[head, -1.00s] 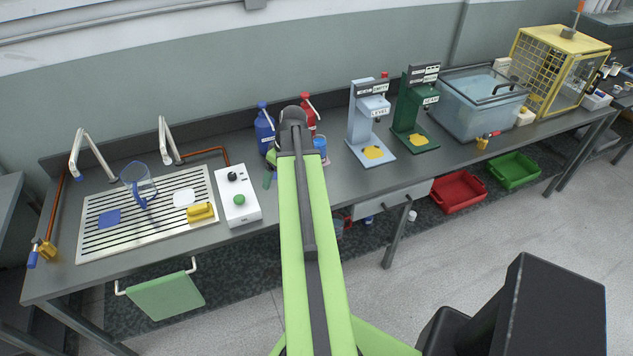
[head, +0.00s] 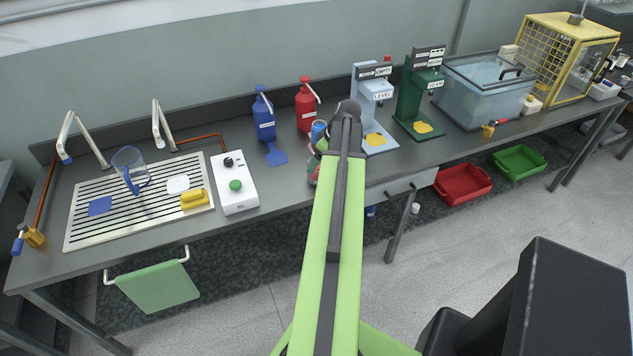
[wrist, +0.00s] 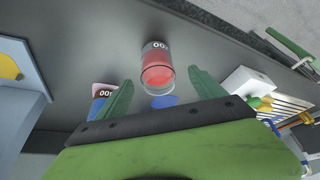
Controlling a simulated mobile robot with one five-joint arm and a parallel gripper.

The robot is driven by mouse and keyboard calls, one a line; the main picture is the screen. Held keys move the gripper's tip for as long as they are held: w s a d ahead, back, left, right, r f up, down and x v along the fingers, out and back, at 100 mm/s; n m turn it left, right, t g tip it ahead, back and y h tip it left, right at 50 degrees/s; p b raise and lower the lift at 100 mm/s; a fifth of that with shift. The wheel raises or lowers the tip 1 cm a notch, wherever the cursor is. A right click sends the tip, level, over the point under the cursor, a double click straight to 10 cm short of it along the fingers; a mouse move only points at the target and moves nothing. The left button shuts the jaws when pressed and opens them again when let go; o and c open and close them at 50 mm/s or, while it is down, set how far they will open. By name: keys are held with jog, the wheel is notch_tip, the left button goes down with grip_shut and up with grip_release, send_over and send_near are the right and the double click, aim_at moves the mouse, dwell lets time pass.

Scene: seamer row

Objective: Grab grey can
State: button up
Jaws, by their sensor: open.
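I cannot tell whether a finger touches the can. In the head view my arm's end covers most of this spot; only a bit of red and green shows at its left edge. A blue can (wrist: 101,104) with similar numbers stands just left of the left finger; it shows in the head view too (head: 318,129).
Blue (head: 264,122) and red (head: 306,107) pump bottles stand behind. A white button box (head: 234,182) and slotted drain tray (head: 140,208) lie left. A light blue stand (head: 369,98) and green stand (head: 414,95) are right. The counter's front edge is close.

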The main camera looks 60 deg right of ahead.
jog(key=b+x, duration=0.1)
jog(key=x, duration=0.2)
jog(key=shift+f, duration=0.15)
jog(key=b+x, duration=0.5)
jog(key=shift+d+f, duration=0.1)
jog(key=shift+d, duration=0.15)
jog(key=c, duration=1.7)
jog(key=shift+o, duration=0.2)
jog(key=shift+r, duration=0.3)
